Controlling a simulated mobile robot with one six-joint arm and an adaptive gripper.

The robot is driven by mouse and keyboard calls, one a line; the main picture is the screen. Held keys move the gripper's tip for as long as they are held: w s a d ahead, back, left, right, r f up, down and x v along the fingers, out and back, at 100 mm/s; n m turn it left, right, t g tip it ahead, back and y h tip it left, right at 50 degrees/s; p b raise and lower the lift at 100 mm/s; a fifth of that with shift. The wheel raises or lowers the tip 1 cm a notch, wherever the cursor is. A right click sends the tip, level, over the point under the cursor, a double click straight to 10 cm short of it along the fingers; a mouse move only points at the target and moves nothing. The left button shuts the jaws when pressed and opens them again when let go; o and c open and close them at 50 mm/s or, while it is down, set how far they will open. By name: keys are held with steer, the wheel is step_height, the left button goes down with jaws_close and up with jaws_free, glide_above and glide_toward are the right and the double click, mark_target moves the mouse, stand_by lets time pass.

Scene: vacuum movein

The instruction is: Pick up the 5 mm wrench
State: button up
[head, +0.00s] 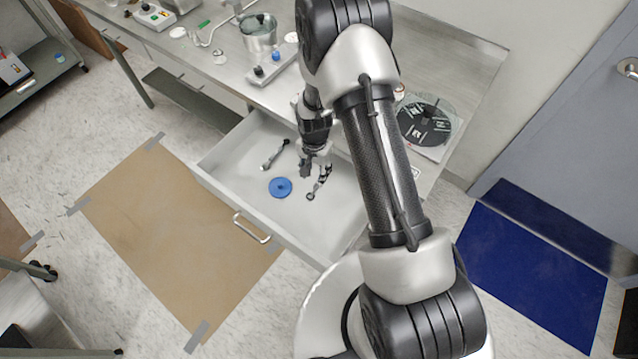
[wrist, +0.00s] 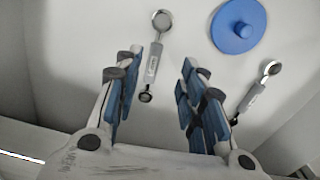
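Two small metal wrenches lie flat in the open drawer. One wrench (wrist: 153,61) lies between my finger tips in the wrist view, its ring end pointing away; in the head view this wrench (head: 318,185) is just below my gripper (head: 315,173). The other wrench (wrist: 257,91) lies to the right, outside my fingers; the head view shows this wrench (head: 274,154) to the left of my gripper. Marks on the handles are too small to read, so I cannot tell which is 5 mm. My gripper (wrist: 160,68) is open and empty.
A blue round knobbed lid (wrist: 236,28) lies between the wrenches, also in the head view (head: 281,188). The drawer (head: 228,163) has raised walls around my gripper. The workbench (head: 235,65) above holds a metal pot (head: 259,35) and a black disc (head: 425,122).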

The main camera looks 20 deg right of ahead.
mark_target(316, 185)
steer(key=f, duration=0.1)
steer(key=f+b, duration=0.1)
steer(key=f, duration=0.1)
steer(key=s+f+b, duration=0.1)
steer(key=f, duration=0.1)
steer(key=shift+f, duration=0.2)
steer(key=shift+r, duration=0.1)
steer(key=shift+c, duration=0.4)
jaws_close()
